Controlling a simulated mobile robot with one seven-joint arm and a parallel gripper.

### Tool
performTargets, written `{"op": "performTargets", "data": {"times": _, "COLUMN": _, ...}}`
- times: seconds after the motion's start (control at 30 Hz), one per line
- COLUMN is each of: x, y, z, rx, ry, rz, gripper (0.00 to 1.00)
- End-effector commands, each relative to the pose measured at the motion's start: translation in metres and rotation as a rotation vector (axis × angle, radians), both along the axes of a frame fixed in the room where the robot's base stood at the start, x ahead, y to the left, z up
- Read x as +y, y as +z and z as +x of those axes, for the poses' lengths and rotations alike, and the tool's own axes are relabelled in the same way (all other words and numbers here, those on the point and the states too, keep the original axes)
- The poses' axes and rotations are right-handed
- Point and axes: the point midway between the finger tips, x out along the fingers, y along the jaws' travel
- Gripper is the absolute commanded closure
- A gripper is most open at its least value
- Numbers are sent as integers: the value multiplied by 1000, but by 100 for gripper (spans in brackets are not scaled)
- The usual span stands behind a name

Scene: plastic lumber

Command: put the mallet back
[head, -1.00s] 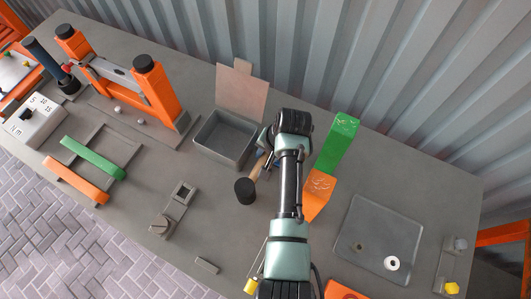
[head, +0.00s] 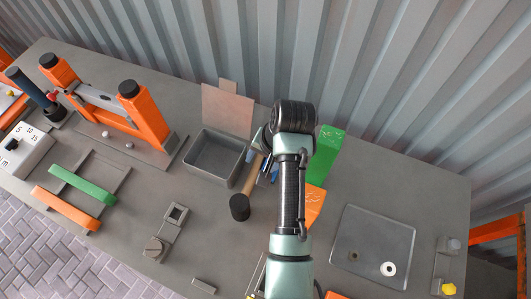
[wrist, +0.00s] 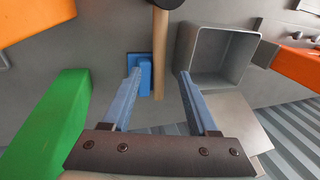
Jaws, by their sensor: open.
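The mallet has a black head (head: 240,207) and a pale wooden handle (head: 252,176). It lies on the grey bench left of my arm, its handle pointing toward the back. In the wrist view the handle (wrist: 160,45) runs down the picture between my finger lines, with the head cut off at the top edge. My gripper (wrist: 159,74) is open, its two blue fingers apart on either side of the handle's end; I cannot tell the height gap. A small blue block (wrist: 141,72) is beside the handle. In the head view my arm partly hides my gripper (head: 268,168).
An open grey bin (head: 197,173) stands left of the handle, with a tan panel (head: 228,108) behind it. A green piece (head: 325,155) and an orange piece (head: 314,205) are right of my arm. A grey tray (head: 375,235) lies farther right.

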Motion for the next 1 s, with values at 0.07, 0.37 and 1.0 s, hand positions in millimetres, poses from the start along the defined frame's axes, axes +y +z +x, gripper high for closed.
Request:
{"op": "performTargets", "data": {"times": 0.07, "x": -4, "y": 15, "z": -1, "rx": -4, "ry": -1, "rz": 0, "gripper": 40}}
{"op": "performTargets", "data": {"times": 0.37, "x": -10, "y": 42, "z": -5, "rx": -1, "ry": 0, "rz": 1, "gripper": 40}}
{"op": "performTargets", "data": {"times": 1.0, "x": -11, "y": 429, "z": 94, "rx": -1470, "ry": 21, "rz": -263, "gripper": 40}}
